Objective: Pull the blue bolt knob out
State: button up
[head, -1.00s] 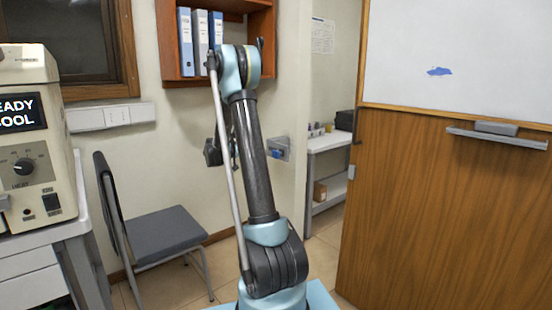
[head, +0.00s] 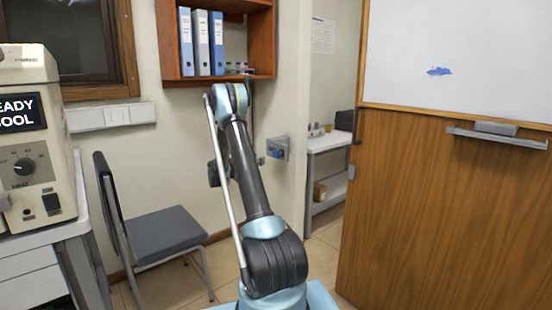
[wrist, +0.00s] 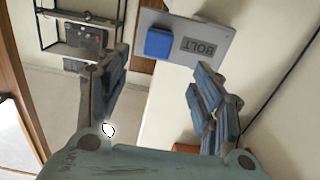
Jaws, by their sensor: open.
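The blue bolt knob (wrist: 158,43) is a square blue block on a grey plate (wrist: 213,31) labelled BOLT, seen in the wrist view. In the head view the blue knob (head: 278,154) sits on its grey wall plate (head: 277,143), right of my arm. My gripper (wrist: 157,66) is open and empty in the wrist view, with its two fingers apart. The knob shows beyond the fingertips, between their lines, and I see no contact. In the head view my gripper is mostly hidden behind my arm, close to the plate's left side.
A grey chair (head: 160,238) stands left of my arm. A wall shelf (head: 262,45) with binders hangs above. A white side table (head: 330,142) stands beyond the wall edge, and a wooden panel (head: 440,210) with a whiteboard fills the right.

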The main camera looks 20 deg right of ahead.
aim_at(274, 155)
jog(key=x, duration=1.3)
jog(key=shift+d, duration=0.35)
jog(key=shift+c, duration=0.6)
